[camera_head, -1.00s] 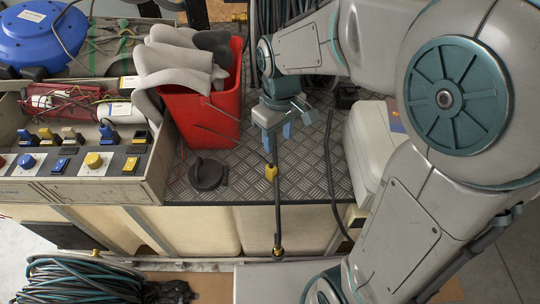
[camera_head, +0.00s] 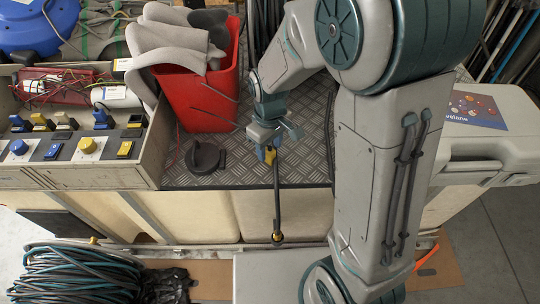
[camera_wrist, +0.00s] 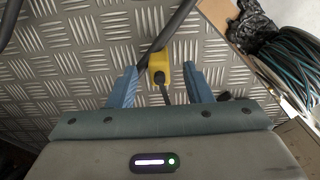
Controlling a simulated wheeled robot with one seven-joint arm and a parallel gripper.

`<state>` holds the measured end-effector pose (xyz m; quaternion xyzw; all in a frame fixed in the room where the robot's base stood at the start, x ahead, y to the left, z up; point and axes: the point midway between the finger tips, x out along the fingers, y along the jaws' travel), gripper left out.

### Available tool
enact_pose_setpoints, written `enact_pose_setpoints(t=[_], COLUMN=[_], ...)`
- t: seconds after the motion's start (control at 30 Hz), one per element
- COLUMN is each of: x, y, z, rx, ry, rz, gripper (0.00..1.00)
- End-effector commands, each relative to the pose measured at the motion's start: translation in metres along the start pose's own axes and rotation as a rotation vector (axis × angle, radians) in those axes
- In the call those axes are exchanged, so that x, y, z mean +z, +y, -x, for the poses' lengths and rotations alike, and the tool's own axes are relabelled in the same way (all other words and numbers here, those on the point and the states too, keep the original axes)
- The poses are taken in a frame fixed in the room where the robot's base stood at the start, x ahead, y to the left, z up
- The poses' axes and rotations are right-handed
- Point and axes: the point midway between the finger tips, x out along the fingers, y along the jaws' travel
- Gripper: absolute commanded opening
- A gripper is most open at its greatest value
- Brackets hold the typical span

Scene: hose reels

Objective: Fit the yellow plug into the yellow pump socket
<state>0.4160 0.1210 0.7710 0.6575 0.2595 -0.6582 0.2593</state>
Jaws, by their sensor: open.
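The yellow plug (camera_head: 270,156) is at the front edge of the metal-plated bench, with a dark cable on it. In the wrist view the plug (camera_wrist: 160,64) shows between the two blue fingers. My gripper (camera_head: 267,150) is open around the plug, with gaps on both sides in the wrist view (camera_wrist: 162,84). I cannot tell the yellow pump socket for certain.
A black round cap (camera_head: 206,156) lies on the bench. A dark rod with a brass end (camera_head: 277,236) hangs below the bench edge. A coiled hose (camera_head: 75,272) lies lower left. A pale case (camera_head: 485,120) is right.

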Motion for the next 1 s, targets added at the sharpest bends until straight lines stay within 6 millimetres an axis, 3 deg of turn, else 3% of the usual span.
enact_pose_setpoints(t=[0.13, 0.4, 0.43, 0.6, 1.0], x=[0.000, 0.000, 0.000, 0.000, -0.001], y=[0.000, 0.000, 0.000, 0.000, 0.000], z=[-0.020, -0.023, -0.023, -0.023, -0.017], rx=[-0.001, -0.001, -0.001, -0.001, 0.000], ry=[-0.001, 0.001, 0.001, 0.001, 0.003], rz=[0.000, -0.001, -0.001, -0.001, -0.001], gripper=[0.45, 0.45, 0.43, 0.00, 0.00])
